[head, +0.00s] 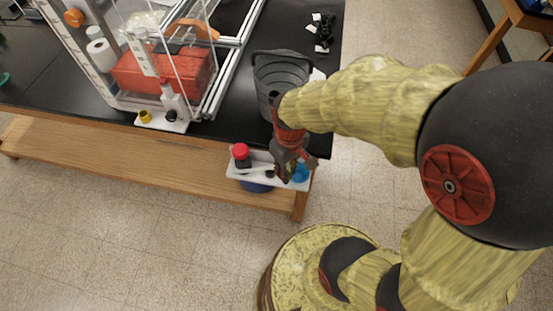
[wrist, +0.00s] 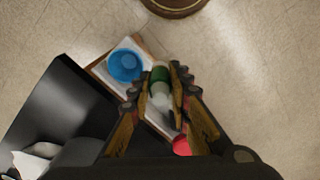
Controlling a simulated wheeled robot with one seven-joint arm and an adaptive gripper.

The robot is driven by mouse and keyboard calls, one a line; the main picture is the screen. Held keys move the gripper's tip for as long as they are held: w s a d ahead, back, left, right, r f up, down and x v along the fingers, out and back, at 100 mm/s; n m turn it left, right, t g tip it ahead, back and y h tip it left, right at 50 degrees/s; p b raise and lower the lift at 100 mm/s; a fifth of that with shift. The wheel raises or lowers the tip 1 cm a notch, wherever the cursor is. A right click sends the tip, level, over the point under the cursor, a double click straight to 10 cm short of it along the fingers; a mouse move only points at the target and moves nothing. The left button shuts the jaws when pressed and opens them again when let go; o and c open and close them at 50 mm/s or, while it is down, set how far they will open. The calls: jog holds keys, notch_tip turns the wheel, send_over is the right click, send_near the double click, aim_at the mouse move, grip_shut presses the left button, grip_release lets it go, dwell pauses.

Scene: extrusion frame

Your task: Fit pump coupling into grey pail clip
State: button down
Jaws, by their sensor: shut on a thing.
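My gripper (head: 287,168) is above the white tray at the table's front right corner. In the wrist view my gripper (wrist: 163,82) is shut on a small cylinder with a green band and a pale grey part, seemingly the pump coupling (wrist: 161,76). Its lower end is hard to make out against the tray. The grey pail (head: 281,70), dark and ribbed, stands on the black table top behind my gripper, partly covered by my arm. I cannot make out its clip.
The white tray (head: 234,171) holds a red-capped jar (head: 241,154) and a blue round piece (head: 301,173). A framed rig (head: 213,100) with a red box (head: 160,74) stands to the left. A small tray with a spray bottle (head: 174,101) sits before it.

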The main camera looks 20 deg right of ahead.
jog(key=shift+s+d+r+p, duration=0.15)
jog(key=shift+s+r, duration=0.15)
jog(key=shift+s, duration=0.4)
jog(key=shift+s+d+r+p, duration=0.1)
jog(key=shift+s+r, duration=0.25)
jog(key=shift+s, duration=0.4)
jog(key=shift+s+d+r+p, duration=0.15)
jog(key=shift+s+r, duration=0.15)
jog(key=shift+s, duration=0.4)
